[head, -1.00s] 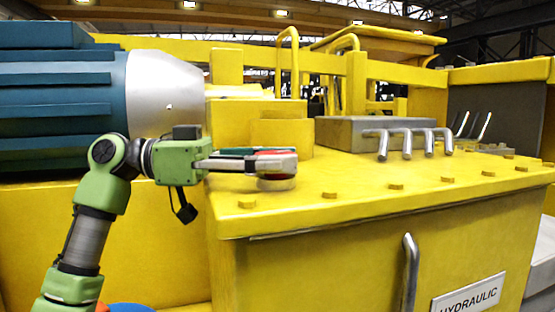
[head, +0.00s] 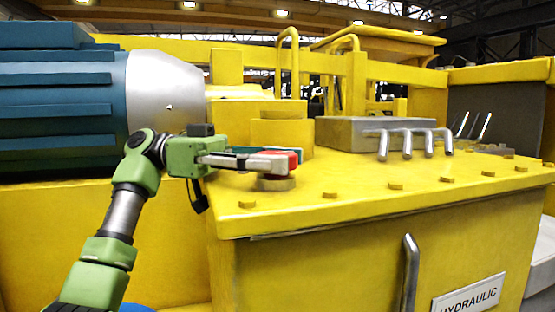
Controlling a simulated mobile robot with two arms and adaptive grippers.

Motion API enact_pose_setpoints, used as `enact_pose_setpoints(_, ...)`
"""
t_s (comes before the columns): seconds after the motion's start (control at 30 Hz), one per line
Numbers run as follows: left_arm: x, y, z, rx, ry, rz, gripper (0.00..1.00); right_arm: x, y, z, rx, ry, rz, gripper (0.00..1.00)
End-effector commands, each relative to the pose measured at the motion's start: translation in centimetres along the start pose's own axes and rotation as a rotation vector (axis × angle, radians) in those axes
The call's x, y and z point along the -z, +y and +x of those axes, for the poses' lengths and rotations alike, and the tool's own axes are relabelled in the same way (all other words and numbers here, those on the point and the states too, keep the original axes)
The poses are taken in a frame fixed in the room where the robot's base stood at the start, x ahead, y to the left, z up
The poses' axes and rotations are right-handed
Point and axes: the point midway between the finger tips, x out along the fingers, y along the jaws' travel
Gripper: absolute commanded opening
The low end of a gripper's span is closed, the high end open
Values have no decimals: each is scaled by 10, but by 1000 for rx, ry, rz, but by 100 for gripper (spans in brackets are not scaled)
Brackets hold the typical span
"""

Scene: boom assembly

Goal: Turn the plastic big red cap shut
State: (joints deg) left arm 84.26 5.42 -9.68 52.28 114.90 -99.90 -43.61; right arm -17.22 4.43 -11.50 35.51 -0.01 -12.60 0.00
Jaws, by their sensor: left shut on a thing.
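My left gripper (head: 280,162) comes in level from the left and is shut on the cap. One finger lies across the near side and hides much of the cap; part of the red shows at the right, beyond the fingertip. I cannot tell how tightly the cap sits on the neck. My right gripper is not in view.
A yellow block (head: 281,135) stands just behind the cap. A grey valve block (head: 352,133) with several metal levers stands to the right. A large blue and silver motor (head: 165,95) is at the left. Bolt heads dot the tank's front edge; the top right of the cap is clear.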

Motion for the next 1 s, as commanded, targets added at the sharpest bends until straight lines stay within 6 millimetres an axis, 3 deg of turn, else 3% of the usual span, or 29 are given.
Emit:
enact_pose_setpoints(0.2,0,0,0,2,0,-1,21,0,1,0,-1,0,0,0)
enact_pose_setpoints(0.23,0,0,0,2,0,-1,50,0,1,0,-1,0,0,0)
enact_pose_setpoints(0.3,0,0,0,2,0,-1,60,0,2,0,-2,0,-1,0)
enact_pose_setpoints(0.67,0,0,-4,2,0,-1,60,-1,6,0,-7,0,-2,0)
enact_pose_setpoints(1.0,0,0,-54,4,2,-3,60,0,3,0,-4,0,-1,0)
